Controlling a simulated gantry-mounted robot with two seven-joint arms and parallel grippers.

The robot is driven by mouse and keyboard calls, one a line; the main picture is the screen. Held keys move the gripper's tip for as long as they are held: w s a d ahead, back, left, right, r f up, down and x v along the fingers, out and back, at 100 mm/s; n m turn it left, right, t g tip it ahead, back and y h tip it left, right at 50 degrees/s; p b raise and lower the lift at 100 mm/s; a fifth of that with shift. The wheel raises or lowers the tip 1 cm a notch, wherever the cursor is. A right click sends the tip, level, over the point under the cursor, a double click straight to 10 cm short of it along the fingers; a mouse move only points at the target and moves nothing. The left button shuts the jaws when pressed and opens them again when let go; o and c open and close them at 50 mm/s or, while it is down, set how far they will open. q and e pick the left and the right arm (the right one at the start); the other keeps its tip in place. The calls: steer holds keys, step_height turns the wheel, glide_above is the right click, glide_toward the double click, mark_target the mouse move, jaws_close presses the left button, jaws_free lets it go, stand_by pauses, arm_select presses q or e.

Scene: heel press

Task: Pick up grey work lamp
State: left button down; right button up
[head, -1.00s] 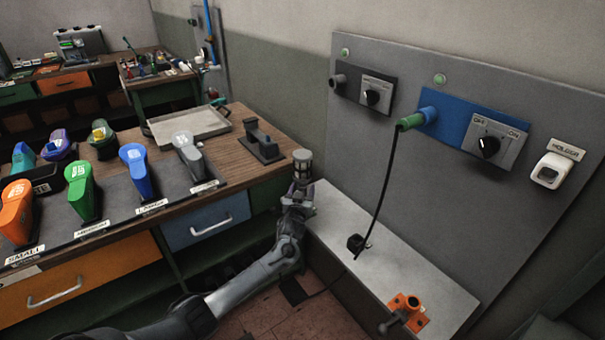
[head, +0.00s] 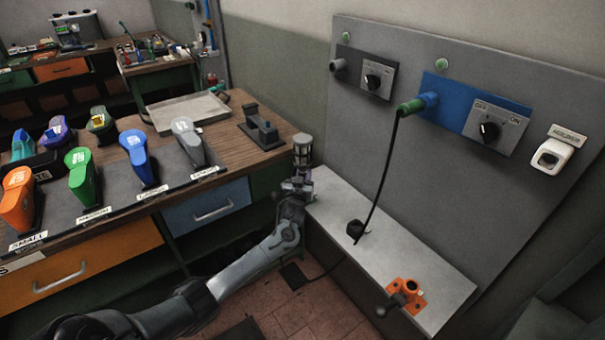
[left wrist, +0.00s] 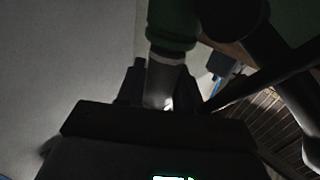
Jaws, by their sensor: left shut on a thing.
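The grey work lamp (head: 302,147) has a caged, cylindrical head and stands upright in my left gripper (head: 298,185). The gripper is shut on its lower part. In the head view the lamp shows beside the right corner of the wooden bench, at the end of the low grey ledge. My right gripper is in neither view.
The wooden bench (head: 240,166) carries a grey tray (head: 185,110), a dark fixture (head: 261,130) and several coloured shoe forms. A grey wall panel (head: 400,125) holds switches and a cable. The low ledge (head: 405,255) carries a black plug (head: 355,229) and an orange clamp (head: 406,296).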

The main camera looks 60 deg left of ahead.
mark_target(302, 170)
arm_select(q)
steer(key=shift+r, duration=0.6)
step_height(302, 170, up, 3)
steer(key=shift+f+p, duration=0.1)
steer(key=shift+p, duration=0.45)
steer(key=w+d+r+p, duration=0.2)
steer(key=d+r, duration=0.4)
steer(key=d, duration=0.5)
steer(key=shift+w+r, duration=0.3)
steer(key=shift+w, duration=0.3)
steer(key=shift+d+r, duration=0.1)
steer(key=shift+r+p, duration=1.9)
steer(key=shift+p, duration=0.15)
